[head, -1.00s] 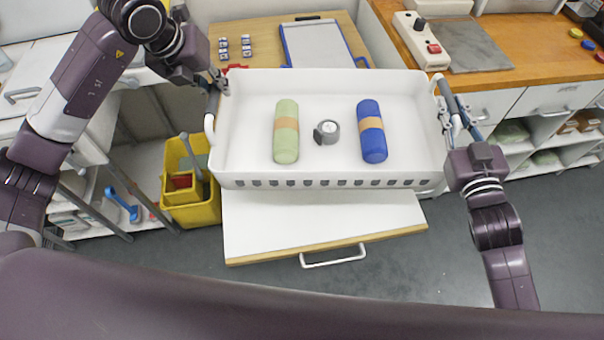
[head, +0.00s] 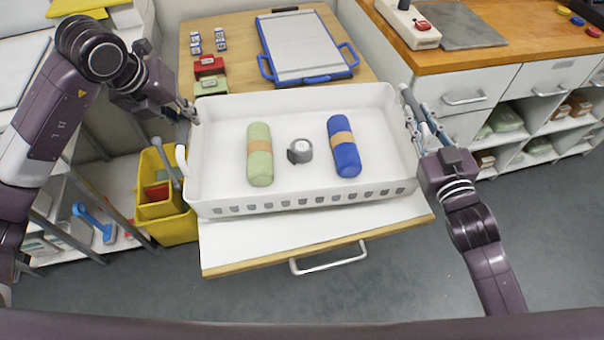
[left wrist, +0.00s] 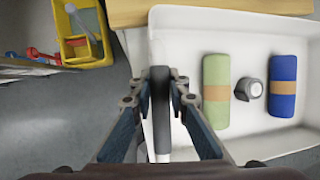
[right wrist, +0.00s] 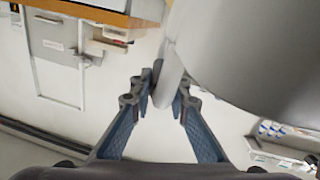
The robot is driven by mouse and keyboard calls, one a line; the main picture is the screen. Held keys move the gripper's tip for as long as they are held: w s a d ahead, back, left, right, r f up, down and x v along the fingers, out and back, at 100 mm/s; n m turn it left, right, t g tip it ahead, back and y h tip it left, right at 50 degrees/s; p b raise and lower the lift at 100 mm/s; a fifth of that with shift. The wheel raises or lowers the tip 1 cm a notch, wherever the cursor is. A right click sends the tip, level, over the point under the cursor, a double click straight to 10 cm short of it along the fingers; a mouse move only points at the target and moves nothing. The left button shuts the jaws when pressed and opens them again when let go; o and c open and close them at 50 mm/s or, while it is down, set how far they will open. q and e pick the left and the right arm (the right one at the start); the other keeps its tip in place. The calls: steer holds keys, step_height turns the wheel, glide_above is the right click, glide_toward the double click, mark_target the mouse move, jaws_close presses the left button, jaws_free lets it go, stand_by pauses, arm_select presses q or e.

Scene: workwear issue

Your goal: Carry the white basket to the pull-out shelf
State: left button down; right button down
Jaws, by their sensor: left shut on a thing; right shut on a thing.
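The white basket (head: 290,203) is level in the head view, over the pull-out shelf (head: 320,238). It hides the rear of the shelf, and I cannot tell whether they touch. It holds a green roll (head: 260,155), a blue roll (head: 344,147) and a small grey round object (head: 300,151). My left gripper (head: 190,114) is shut on the basket's left handle, also seen in the left wrist view (left wrist: 161,110). My right gripper (head: 412,128) is shut at the basket's right handle. The right wrist view shows its fingers (right wrist: 160,92) around a pale bar.
Behind the basket, a wooden top (head: 235,35) holds a blue-edged board (head: 305,48), a red box (head: 209,67), a green box (head: 211,86) and small blue-white blocks. A yellow bucket (head: 165,212) stands left of the shelf. Drawers (head: 470,93) stand right. Front floor is clear.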

arm_select(q)
steer(key=shift+a+r, duration=0.1)
arm_select(e)
steer(key=shift+r, duration=0.2)
arm_select(q)
steer(key=shift+f, duration=0.25)
arm_select(e)
steer(key=shift+f, duration=0.25)
